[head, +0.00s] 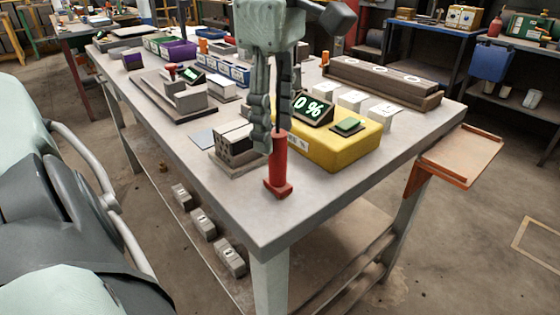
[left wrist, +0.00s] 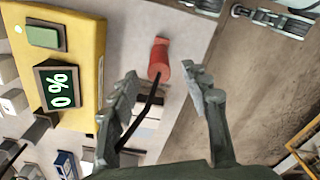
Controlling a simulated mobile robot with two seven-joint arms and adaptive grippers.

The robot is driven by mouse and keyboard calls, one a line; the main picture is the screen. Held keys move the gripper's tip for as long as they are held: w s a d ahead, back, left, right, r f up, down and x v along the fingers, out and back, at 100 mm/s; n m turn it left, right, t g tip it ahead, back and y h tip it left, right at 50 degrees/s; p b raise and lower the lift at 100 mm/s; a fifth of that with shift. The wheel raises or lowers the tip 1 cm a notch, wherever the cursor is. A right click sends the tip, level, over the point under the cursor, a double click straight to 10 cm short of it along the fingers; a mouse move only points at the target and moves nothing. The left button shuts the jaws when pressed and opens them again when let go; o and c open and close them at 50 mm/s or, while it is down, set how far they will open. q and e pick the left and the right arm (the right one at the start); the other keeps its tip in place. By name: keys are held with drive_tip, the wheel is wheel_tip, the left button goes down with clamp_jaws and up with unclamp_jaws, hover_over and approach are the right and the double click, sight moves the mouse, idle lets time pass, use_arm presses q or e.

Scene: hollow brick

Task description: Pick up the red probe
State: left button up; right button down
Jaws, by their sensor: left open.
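The red probe (head: 278,165) stands upright near the front corner of the workbench, its wider foot on the top. A dark cable leaves its upper end; it also shows in the left wrist view (left wrist: 160,60). My left gripper (head: 271,138) points down over it, with its fingers around the cable and near the probe's upper end. In the left wrist view the gripper (left wrist: 162,78) is open, and the probe's end shows between and just beyond the fingertips. I see no clear grip on it. My right gripper is not in view.
A yellow box (head: 340,149) with a "0 %" display (head: 308,108) and green pad stands close right of the probe. A grey slotted block (head: 236,146) is close left. White blocks (head: 382,115) stand behind. The bench (head: 225,208) is clear in front.

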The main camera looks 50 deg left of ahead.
sight(278, 164)
use_arm(q)
drive_tip(key=f, duration=0.4)
drive_tip(key=shift+w+d+f, duration=0.1)
drive_tip(key=shift+d+f, duration=0.1)
drive_tip(key=shift+c, duration=0.3)
clamp_jaws()
